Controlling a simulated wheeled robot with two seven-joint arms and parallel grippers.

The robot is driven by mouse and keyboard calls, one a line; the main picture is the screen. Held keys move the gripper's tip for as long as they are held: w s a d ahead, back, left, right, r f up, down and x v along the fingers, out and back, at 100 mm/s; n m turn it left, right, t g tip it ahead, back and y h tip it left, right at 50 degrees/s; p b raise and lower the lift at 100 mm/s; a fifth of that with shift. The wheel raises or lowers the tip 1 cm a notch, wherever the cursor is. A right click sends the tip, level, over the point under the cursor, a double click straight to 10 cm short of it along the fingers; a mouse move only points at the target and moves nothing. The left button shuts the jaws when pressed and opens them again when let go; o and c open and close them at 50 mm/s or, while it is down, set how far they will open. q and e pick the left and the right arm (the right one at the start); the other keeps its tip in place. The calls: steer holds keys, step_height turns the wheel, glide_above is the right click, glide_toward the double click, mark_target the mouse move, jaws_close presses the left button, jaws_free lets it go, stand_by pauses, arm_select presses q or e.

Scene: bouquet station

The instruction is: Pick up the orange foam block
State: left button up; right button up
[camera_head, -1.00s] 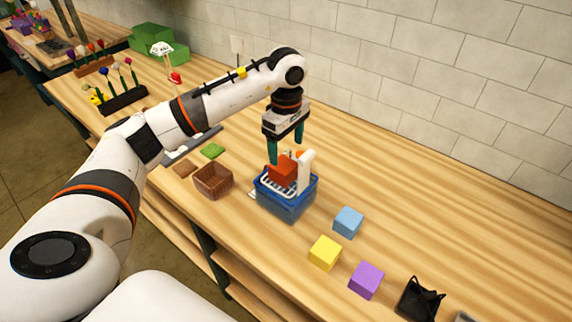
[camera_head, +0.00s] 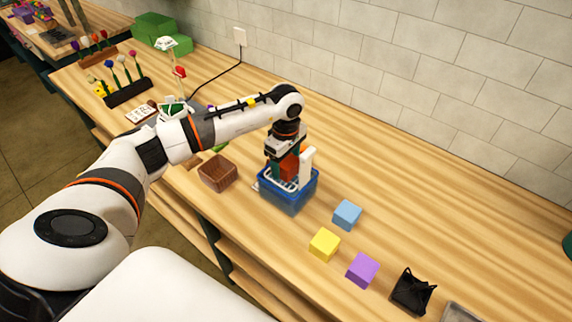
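The orange foam block (camera_head: 289,168) sits in a blue basket (camera_head: 285,199), partly covered by my gripper. A white upright piece (camera_head: 306,165) stands beside the block in the basket. My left gripper (camera_head: 288,168) points down into the basket, with its dark teal fingers about the block. Its fingertips are hidden, so I cannot tell whether they press on the block. My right gripper is not in view.
Blue (camera_head: 346,214), yellow (camera_head: 324,244) and purple (camera_head: 362,269) cubes lie to the right, before a black bag (camera_head: 413,291). The table behind the blue basket is clear.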

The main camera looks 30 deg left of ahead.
arm_select(q)
steer(key=c, duration=1)
steer(key=shift+o, duration=0.2)
steer(key=shift+r, duration=0.15)
